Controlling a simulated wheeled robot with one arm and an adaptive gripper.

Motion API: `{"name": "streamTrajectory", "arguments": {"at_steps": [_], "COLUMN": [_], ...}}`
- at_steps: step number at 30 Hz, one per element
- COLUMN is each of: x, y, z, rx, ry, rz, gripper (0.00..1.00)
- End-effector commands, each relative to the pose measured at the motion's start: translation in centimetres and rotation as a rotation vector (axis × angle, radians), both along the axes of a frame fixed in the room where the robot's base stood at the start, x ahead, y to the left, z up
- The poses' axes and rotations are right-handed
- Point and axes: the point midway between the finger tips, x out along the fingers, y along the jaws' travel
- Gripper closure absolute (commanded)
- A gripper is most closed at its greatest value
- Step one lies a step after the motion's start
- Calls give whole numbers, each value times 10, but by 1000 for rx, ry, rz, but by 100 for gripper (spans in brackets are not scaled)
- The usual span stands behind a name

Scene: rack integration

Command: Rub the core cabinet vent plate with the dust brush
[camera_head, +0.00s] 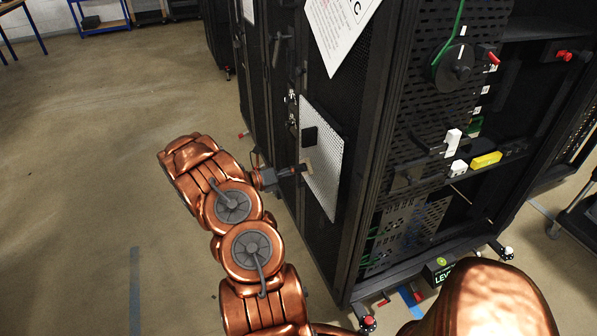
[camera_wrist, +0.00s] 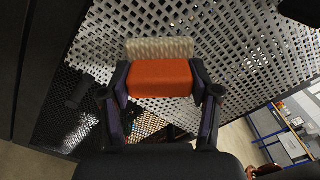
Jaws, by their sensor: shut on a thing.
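The vent plate (camera_head: 324,160) is a pale perforated panel with a small black square on it, upright on the side of the dark cabinet. It fills much of the upper wrist view (camera_wrist: 225,45). My gripper (camera_head: 299,170) is at the plate's left part, below the black square. In the wrist view my gripper (camera_wrist: 160,80) is shut on the orange block of the dust brush (camera_wrist: 160,79). The brush's pale bristles (camera_wrist: 158,48) point to the plate. They touch it or are very close; I cannot tell which.
The black cabinet (camera_head: 370,130) has a white sign (camera_head: 338,28) above the plate. Its open right side holds a cable spool (camera_head: 453,68) and a yellow block (camera_head: 486,160). A wheeled cart (camera_head: 575,215) stands at far right. The floor to the left is clear.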

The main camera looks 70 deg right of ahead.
Motion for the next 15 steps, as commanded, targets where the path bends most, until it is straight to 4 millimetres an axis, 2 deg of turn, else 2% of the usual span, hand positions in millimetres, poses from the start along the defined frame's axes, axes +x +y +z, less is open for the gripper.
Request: {"name": "streamTrajectory", "arguments": {"at_steps": [7,15], "x": [2,4], "y": [-6,-5], "z": [2,17], "rx": [1,-1], "ry": [1,1], "rz": [-3,-3], "gripper": [66,66]}}
